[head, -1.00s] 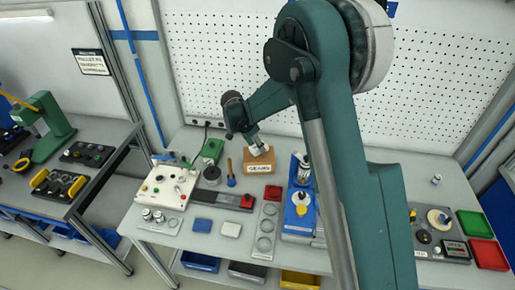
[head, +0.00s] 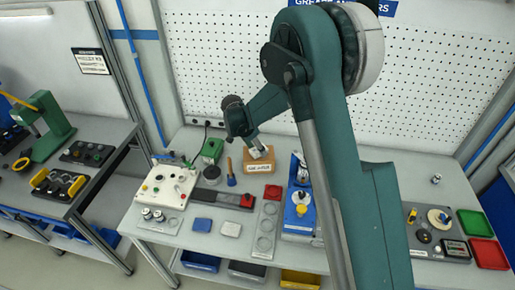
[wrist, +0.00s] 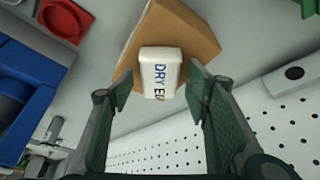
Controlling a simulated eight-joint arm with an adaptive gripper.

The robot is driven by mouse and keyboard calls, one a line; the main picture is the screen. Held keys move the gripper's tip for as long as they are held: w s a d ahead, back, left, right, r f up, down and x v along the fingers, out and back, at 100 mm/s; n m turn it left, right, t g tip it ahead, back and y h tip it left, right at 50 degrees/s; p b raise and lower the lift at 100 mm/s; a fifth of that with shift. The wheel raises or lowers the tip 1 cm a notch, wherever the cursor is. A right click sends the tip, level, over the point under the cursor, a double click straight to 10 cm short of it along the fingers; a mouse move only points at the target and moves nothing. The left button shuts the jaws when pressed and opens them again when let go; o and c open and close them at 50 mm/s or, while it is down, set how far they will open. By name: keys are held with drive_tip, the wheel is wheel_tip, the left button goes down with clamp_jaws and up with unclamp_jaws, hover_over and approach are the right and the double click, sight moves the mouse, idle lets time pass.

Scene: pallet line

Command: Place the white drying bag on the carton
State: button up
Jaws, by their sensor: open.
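The white drying bag (wrist: 160,72), with "DRY" in blue letters, lies on the brown carton (wrist: 192,28) in the wrist view. It sits near the carton's edge closest to my gripper. In the head view the carton (head: 259,166) stands at the back of the table, and the small white bag (head: 257,153) shows at its top. My gripper (wrist: 160,88) is open, with one finger on each side of the bag and visible gaps between. The underside of the bag is hidden, so its full contact with the carton cannot be seen.
A blue fixture (head: 299,216) stands right of the carton. A pegboard (head: 235,65) rises behind the table.

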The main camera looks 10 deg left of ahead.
drive_tip(key=shift+r, duration=0.25)
drive_tip(key=v, duration=1.2)
drive_tip(key=shift+d, duration=0.1)
idle(0.8)
